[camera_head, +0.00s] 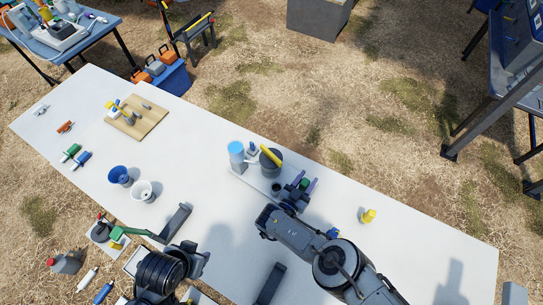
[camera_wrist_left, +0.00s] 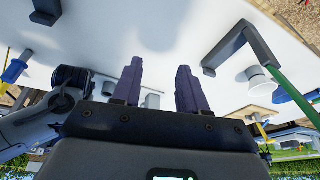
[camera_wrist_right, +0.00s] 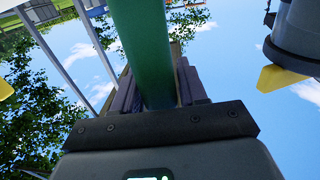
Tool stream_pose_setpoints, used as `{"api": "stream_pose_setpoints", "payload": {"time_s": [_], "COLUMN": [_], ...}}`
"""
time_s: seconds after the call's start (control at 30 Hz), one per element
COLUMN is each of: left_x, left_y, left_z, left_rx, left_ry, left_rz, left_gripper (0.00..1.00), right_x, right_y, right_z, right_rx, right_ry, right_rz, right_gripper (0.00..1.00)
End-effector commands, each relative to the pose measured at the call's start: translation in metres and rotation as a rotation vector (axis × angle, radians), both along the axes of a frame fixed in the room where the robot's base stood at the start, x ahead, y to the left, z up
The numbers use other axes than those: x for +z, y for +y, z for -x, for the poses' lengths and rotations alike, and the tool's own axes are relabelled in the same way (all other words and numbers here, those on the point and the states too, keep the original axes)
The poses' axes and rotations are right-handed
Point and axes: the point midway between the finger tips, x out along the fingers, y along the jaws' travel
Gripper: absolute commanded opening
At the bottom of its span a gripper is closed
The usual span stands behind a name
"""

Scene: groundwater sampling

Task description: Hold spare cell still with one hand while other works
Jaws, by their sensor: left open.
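A green cylinder (camera_wrist_right: 142,45) stands between the purple fingers of my right gripper (camera_wrist_right: 158,90) and fills the gap. I cannot tell for sure that it is the spare cell. In the head view my right gripper (camera_head: 304,184) is over the table beside a dark grey pot (camera_head: 271,160), with a bit of green between its fingers. My left gripper (camera_wrist_left: 160,85) is open and empty over the white table; a small grey block (camera_wrist_left: 152,101) shows beyond its fingers. In the head view its fingertips are hard to make out.
A dark bracket (camera_head: 176,222) with a green bar and another dark bracket (camera_head: 270,284) stand near the front. A blue-topped jar (camera_head: 236,151) and a yellow bar (camera_head: 271,154) are by the pot. The middle of the white table (camera_head: 200,180) is clear.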

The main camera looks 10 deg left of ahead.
Motion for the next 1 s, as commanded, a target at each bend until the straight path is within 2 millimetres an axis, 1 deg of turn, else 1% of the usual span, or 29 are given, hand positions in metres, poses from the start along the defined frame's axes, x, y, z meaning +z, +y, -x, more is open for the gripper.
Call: {"api": "stream_pose_setpoints", "payload": {"time_s": [0.03,0.2,0.27,0.43,0.57,0.67,0.77,0.87,0.9,0.97,1.0], "left_x": [0.000,0.000,0.000,-0.001,-0.007,-0.016,-0.030,-0.044,-0.049,-0.056,-0.060], "left_y": [0.001,0.001,0.001,-0.001,-0.001,-0.003,-0.006,-0.012,-0.015,-0.020,-0.024], "left_z": [0.000,0.000,0.000,-0.001,-0.010,-0.024,-0.047,-0.077,-0.091,-0.112,-0.127], "left_rx": [-0.001,-0.004,-0.004,0.006,0.029,0.069,0.134,0.215,0.251,0.305,0.342], "left_ry": [0.000,0.000,0.000,0.000,0.006,0.016,0.033,0.056,0.066,0.082,0.093], "left_rz": [-0.002,-0.005,-0.005,0.004,0.011,0.022,0.042,0.066,0.078,0.095,0.106], "left_gripper": [0.43,0.43,0.43,0.45,0.45,0.45,0.45,0.45,0.45,0.45,0.45], "right_x": [0.000,0.000,0.000,0.000,0.000,0.000,0.000,0.000,0.000,0.000,0.000], "right_y": [0.000,0.000,0.000,0.000,0.000,0.000,0.000,0.000,0.000,0.000,0.000], "right_z": [0.000,0.000,0.000,0.000,0.000,0.000,0.000,0.000,0.000,0.000,0.000], "right_rx": [0.000,0.000,0.000,0.000,0.000,0.000,0.000,0.000,0.000,0.000,0.000], "right_ry": [0.000,0.000,0.000,0.000,0.000,0.000,0.000,0.000,0.000,0.000,0.001], "right_rz": [0.000,0.000,0.000,0.000,0.000,0.000,0.000,0.000,0.000,0.000,0.000], "right_gripper": [0.34,0.08,0.00,0.00,0.00,0.00,0.00,0.00,0.00,0.00,0.00]}}
